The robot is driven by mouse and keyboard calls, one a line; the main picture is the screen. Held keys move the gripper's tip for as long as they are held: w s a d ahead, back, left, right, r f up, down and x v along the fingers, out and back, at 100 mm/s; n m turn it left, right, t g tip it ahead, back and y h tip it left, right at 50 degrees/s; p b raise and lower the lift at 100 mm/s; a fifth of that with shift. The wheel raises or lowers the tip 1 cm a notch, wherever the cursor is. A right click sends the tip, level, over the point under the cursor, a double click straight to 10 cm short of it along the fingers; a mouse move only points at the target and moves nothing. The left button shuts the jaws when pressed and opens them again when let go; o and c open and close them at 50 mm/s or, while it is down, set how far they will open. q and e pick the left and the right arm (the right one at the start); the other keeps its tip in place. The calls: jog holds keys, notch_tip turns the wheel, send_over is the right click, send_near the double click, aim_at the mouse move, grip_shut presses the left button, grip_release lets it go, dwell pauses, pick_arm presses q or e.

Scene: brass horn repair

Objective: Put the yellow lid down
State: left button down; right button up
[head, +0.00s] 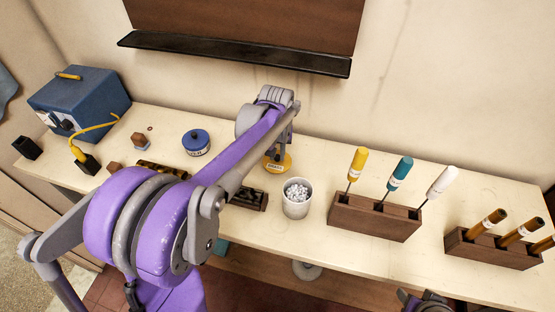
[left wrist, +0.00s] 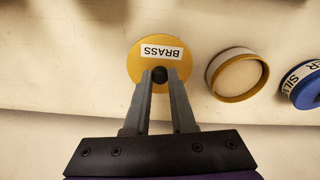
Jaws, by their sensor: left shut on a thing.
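The yellow lid (left wrist: 148,62) is a round disc with a white BRASS label and a black knob. My left gripper (left wrist: 160,76) is shut on the knob in the left wrist view. In the head view my left gripper (head: 283,146) is near the back of the bench, with the yellow lid (head: 284,166) below its fingers. I cannot tell whether the lid touches the bench. An open white jar with a yellow rim (left wrist: 238,75) stands beside the lid in the left wrist view, apart from it. In the head view my arm seems to hide that jar.
A blue-lidded jar (head: 196,139) stands left of my forearm; it also shows in the left wrist view (left wrist: 306,88). A white cup of pale pellets (head: 296,211) and a wooden rack with three handled tools (head: 372,218) stand to the right. A dark shelf (head: 235,55) juts from the wall above.

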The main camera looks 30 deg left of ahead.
aim_at(277, 157)
pick_arm(q)
jog(key=shift+f, duration=1.45)
jog(key=shift+f, duration=0.2)
jog(key=c, duration=0.8)
grip_release()
jog(key=shift+o, duration=0.2)
jog(key=shift+r, duration=0.15)
notch_tip(277, 157, up, 12)
jog(key=s, duration=0.1)
jog(key=shift+s+d, duration=0.2)
jog(key=shift+d, duration=0.15)
